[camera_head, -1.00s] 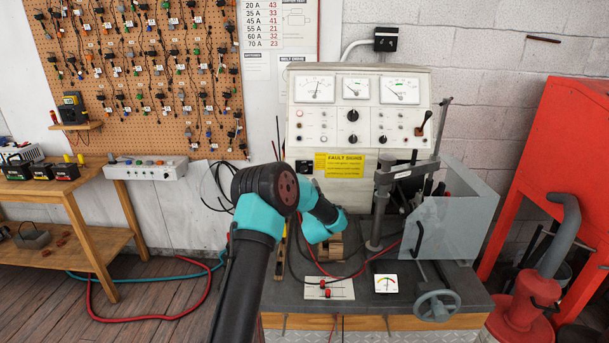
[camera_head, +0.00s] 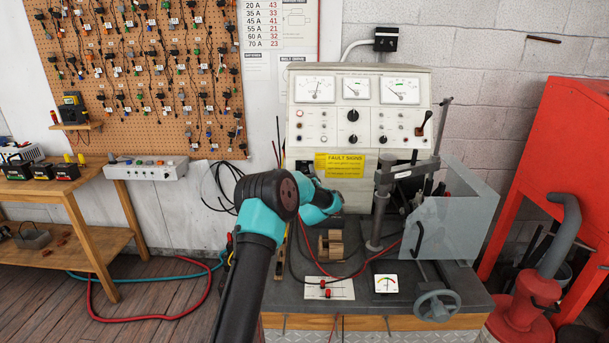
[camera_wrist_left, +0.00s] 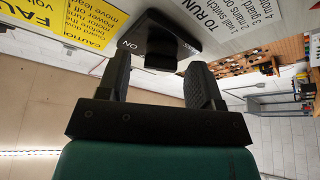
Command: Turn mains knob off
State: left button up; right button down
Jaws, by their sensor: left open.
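The mains knob (camera_wrist_left: 158,50) is black and sits on a black plate (camera_wrist_left: 178,28) marked ON, at the top of the left wrist view. My left gripper (camera_wrist_left: 160,64) is open, its two dark fingers pointing at the knob, one to each side in the picture. The knob lies between the fingertips' directions, and no contact shows. In the head view the black mains switch (camera_head: 303,167) shows just left of the yellow sign, above my wrist. My left arm's teal links hide the fingers there. My right gripper is in neither view.
The white test bench panel (camera_head: 335,125) with meters stands behind my arm. A yellow sign (camera_head: 342,166) is right of the switch. A clamp post (camera_head: 377,215) and a clear guard (camera_head: 450,220) stand to the right on the bench.

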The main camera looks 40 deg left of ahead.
pick_arm(q)
jog(key=shift+w+a, duration=0.1)
jog(key=shift+a, duration=0.05)
jog(key=c, duration=0.9)
jog(key=shift+c, duration=0.2)
jog(key=shift+n+g, duration=0.3)
jog(key=shift+n, duration=0.3)
jog(key=n+g, duration=0.1)
jog(key=n, duration=0.2)
jog(key=n+g, duration=0.2)
jog(key=n, duration=0.1)
jog(key=shift+r+n+y, duration=0.15)
jog(key=shift+n+y, duration=0.15)
jog(key=shift+y, duration=0.1)
jog(key=n, duration=0.3)
jog(key=n+g+h, duration=0.1)
jog(key=n, duration=0.2)
jog(key=shift+g+h, duration=0.3)
